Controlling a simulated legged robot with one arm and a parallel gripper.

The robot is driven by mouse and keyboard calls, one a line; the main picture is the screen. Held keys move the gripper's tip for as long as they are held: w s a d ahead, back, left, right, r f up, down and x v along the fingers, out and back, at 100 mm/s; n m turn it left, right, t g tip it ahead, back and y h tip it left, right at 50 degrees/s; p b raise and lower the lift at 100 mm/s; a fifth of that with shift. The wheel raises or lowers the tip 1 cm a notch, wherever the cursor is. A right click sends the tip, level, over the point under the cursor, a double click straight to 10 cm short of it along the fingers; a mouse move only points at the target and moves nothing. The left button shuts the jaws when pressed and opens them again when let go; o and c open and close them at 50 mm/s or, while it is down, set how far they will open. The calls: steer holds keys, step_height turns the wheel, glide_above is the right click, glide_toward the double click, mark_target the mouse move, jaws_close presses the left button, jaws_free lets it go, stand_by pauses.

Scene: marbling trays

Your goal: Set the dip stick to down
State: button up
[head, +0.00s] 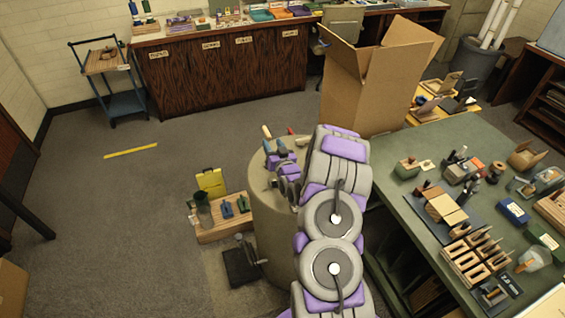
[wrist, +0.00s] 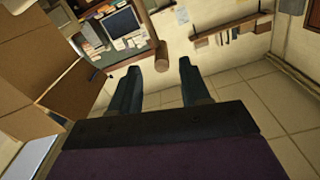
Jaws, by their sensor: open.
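A wooden rod with a rounded end (wrist: 161,56), which looks like the dip stick, hangs into the top of the wrist view. Its end shows just beyond and between my two dark fingertips. My gripper (wrist: 163,72) is open, with nothing seen clamped between the fingers. In the head view my gripper (head: 275,145) is over the top of a beige drum (head: 270,230), with a tan-tipped piece (head: 266,131) at its far side. My arm hides much of the drum top. I cannot tell whether the fingers touch the rod, or how the stick is set.
A green worktable (head: 390,190) crowded with tools stands at the right. A large open cardboard box (head: 350,95) is behind my arm. A low wooden stand (head: 215,232) with small items sits left of the drum. The carpet at the left is mostly clear, with a yellow strip (head: 131,151).

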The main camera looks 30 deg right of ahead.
steer(key=v, duration=0.9)
steer(key=shift+s, duration=0.4)
